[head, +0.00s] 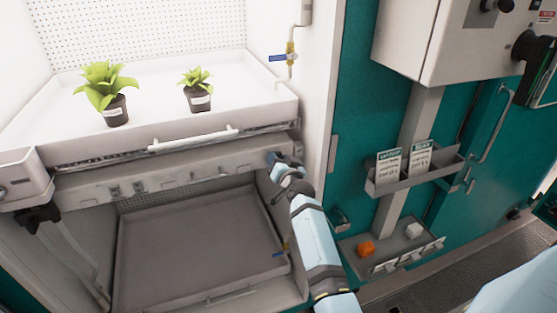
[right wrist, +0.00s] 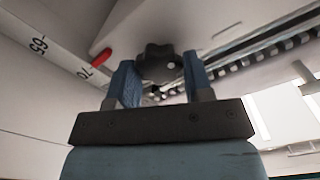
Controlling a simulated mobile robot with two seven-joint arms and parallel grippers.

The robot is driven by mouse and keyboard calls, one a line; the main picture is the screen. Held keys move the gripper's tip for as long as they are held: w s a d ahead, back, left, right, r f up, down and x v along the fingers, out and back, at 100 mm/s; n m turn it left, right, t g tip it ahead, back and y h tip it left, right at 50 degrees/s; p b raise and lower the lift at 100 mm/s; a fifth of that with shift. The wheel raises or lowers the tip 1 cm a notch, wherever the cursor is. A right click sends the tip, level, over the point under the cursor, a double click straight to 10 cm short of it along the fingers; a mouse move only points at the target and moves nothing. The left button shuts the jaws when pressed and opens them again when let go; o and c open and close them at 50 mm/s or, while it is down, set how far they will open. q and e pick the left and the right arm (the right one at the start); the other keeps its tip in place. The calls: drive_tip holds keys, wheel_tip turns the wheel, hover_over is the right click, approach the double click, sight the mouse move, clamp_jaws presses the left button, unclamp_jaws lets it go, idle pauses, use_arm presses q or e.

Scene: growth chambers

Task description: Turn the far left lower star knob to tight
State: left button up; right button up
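A black star knob (right wrist: 160,63) sits under the shelf in the right wrist view. My right gripper (right wrist: 158,74) has its two blue fingers on either side of this knob, and the knob fills the gap between them. I cannot tell whether the fingers press on it. In the head view my right gripper (head: 279,164) is at the right end of the bar under the plant shelf and hides the knob there. A red pointer (right wrist: 101,57) lies beside a post scale with the marks 65 and 70. My left gripper is not in view.
Two potted plants (head: 115,108) (head: 199,100) stand on the white upper shelf (head: 60,128). A grey lower tray (head: 200,235) is empty. A blue-handled valve (head: 284,58) is on the right wall. A sign holder (head: 413,172) and a small ledge with an orange object (head: 366,248) are to the right.

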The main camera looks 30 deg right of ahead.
drive_tip(key=c, duration=0.3)
drive_tip(key=shift+c, duration=0.2)
drive_tip(key=shift+w+r+m+p, duration=0.1)
drive_tip(key=shift+m+p, duration=1.05)
drive_tip(key=shift+m, duration=3.35)
drive_tip(key=shift+w+r+m+p, duration=0.1)
drive_tip(key=shift+m+p, duration=1)
drive_tip(key=shift+m, duration=3.4)
